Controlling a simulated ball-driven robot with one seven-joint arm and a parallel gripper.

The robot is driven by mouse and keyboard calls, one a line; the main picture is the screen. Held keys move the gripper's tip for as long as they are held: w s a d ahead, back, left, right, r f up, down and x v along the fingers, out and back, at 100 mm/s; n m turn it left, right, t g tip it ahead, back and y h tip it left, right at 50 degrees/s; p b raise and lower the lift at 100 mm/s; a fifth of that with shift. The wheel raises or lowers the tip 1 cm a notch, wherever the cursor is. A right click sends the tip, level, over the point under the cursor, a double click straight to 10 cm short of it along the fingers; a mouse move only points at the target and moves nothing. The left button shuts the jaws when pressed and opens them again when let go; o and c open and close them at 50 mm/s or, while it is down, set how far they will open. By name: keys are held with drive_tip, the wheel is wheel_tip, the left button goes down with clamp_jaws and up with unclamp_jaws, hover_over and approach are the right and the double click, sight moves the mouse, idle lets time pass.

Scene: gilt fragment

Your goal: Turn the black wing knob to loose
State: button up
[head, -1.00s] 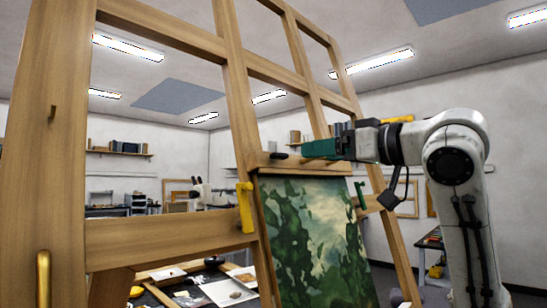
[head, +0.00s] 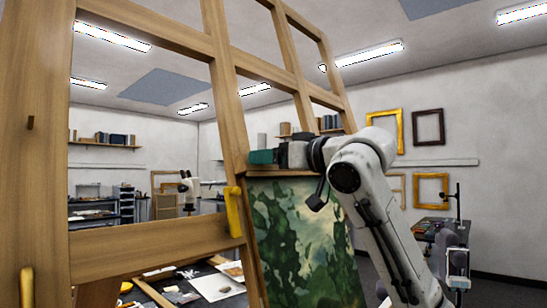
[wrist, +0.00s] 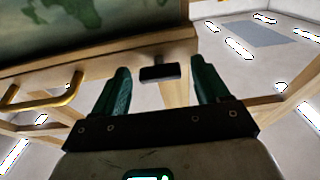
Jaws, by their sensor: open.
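The black wing knob (wrist: 160,73) shows in the wrist view as a dark bar on the wooden clamp rail of the easel (wrist: 110,58). My gripper (wrist: 160,68) is open, with one green finger on each side of the knob and a visible gap on both sides. In the head view my gripper (head: 264,157) is at the top of the painting, over the rail (head: 290,173). The knob is hidden there behind the gripper and wrist. I cannot tell how far the knob is turned.
The green painting (head: 300,240) stands in the easel below the rail. A yellow handle (head: 233,212) sits on the easel upright to its left. A wooden crossbar (head: 150,250) runs left. A cluttered table (head: 190,285) lies behind the easel. Picture frames (head: 428,127) hang on the right wall.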

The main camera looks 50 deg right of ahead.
drive_tip(key=c, duration=1.1)
drive_tip(key=shift+o, duration=0.2)
